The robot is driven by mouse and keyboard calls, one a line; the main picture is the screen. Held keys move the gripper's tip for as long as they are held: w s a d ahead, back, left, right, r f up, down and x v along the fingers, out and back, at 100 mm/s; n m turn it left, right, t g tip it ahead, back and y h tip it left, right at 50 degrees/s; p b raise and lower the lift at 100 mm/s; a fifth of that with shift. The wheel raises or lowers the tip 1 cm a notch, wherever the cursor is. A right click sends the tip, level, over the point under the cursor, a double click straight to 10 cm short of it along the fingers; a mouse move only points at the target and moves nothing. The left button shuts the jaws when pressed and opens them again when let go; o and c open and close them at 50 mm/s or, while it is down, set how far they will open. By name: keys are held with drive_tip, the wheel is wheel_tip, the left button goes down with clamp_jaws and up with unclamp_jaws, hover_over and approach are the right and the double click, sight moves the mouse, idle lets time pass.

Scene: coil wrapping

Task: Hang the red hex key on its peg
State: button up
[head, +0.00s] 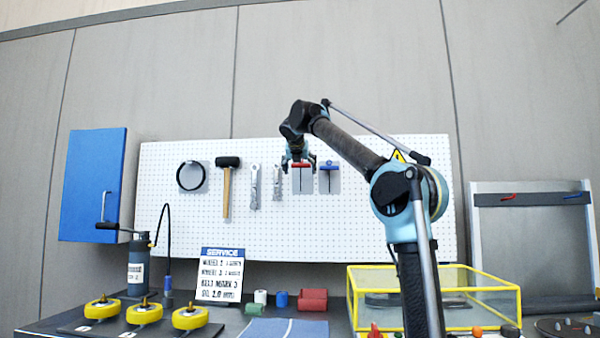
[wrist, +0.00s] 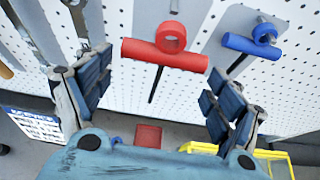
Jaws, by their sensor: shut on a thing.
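The red hex key (wrist: 165,54) has a T-shaped handle with a ring on top and a dark shaft pointing down. My gripper (wrist: 160,62) has its fingers at the two ends of the red handle and is shut on it. In the head view, my gripper (head: 300,158) holds the red hex key (head: 302,165) in front of a grey backing plate (head: 303,186) on the pegboard.
The blue hex key (head: 329,166) hangs just right on its own plate. Wrenches (head: 254,187), a hammer (head: 227,186) and a black ring (head: 192,176) hang left on the pegboard (head: 400,200). A yellow-framed clear box (head: 435,268) and a red bin (head: 313,300) stand below.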

drive_tip(key=shift+w+d+f, duration=0.1)
drive_tip(key=shift+w+f, duration=0.05)
drive_tip(key=shift+w, duration=2.8)
drive_tip(key=shift+w, duration=0.1)
drive_tip(key=o, duration=0.9)
drive_tip(key=shift+o, duration=0.2)
